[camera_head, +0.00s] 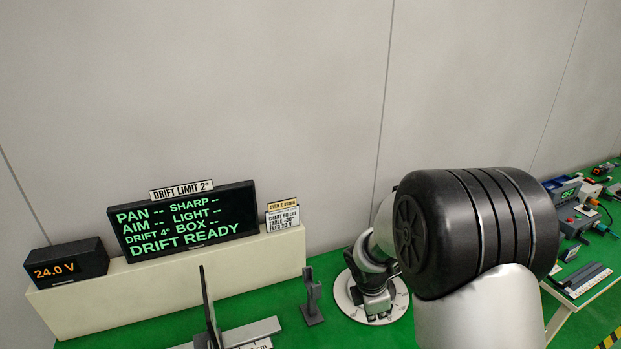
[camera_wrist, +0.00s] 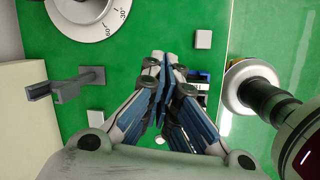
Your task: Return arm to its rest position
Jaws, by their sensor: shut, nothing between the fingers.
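My gripper (camera_wrist: 162,62) shows in the wrist view with its two blue-grey fingers together and nothing between them. Green tabletop lies beyond the fingertips. In the head view, a large black and silver part of my arm fills the right centre. My gripper (camera_head: 378,307) shows small and partly hidden behind it, in front of a white round dial (camera_head: 349,300). The dial also shows at the top left of the wrist view (camera_wrist: 116,18), to the left of the fingertips.
A grey stand (camera_head: 311,300) is left of the dial; it also shows in the wrist view (camera_wrist: 66,87). A display reading "DRIFT READY" (camera_head: 185,222) stands on a cream ledge (camera_head: 150,290). A dark cylinder on a white disc (camera_wrist: 250,85) is right of my gripper. A side table (camera_head: 580,280) holds devices.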

